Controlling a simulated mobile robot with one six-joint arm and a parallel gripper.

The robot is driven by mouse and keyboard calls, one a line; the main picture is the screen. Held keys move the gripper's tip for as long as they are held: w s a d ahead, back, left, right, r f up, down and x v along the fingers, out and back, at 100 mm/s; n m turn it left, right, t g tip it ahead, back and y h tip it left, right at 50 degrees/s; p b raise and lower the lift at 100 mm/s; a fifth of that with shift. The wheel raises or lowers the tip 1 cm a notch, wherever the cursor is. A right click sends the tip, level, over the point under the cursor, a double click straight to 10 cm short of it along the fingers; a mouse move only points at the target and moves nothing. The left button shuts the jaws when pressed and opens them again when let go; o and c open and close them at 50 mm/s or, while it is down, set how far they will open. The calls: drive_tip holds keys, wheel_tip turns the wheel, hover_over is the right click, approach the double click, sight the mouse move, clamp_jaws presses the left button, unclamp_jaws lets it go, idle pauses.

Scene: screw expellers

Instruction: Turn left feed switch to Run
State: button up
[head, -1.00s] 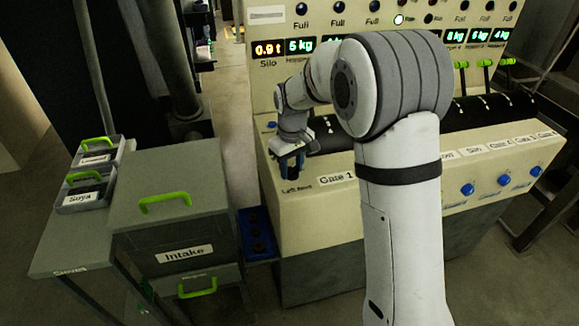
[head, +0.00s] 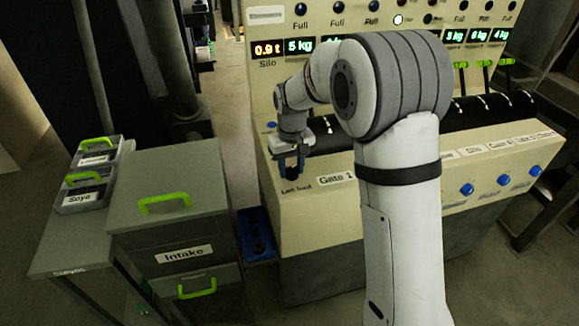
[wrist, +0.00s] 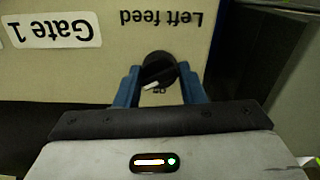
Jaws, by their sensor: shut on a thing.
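The left feed switch (wrist: 158,68) is a round black knob with a white pointer mark, on the sloping cream panel by the printed words "Left feed". In the wrist view, which shows the panel upside down, the pointer aims down and slightly left. A small label (wrist: 160,91) beside it is mostly hidden and I cannot read it surely. My gripper (wrist: 159,80) has its two blue fingers on either side of the knob and is shut on it. In the head view my gripper (head: 291,168) is at the panel's left end, and the knob is hidden there.
A "Gate 1" label (head: 335,178) sits right of the switch. Blue knobs (head: 467,190) line the panel further right. A grey Intake cabinet (head: 170,225) with green handles stands to the left. Lit displays (head: 298,46) are above.

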sight(292, 168)
drive_tip(key=o, duration=1)
drive_tip(key=shift+s+f, duration=0.1)
drive_tip(key=shift+r, duration=0.6)
wheel_tip(292, 168, up, 7)
drive_tip(key=shift+d+f, duration=0.1)
drive_tip(key=shift+f, duration=0.05)
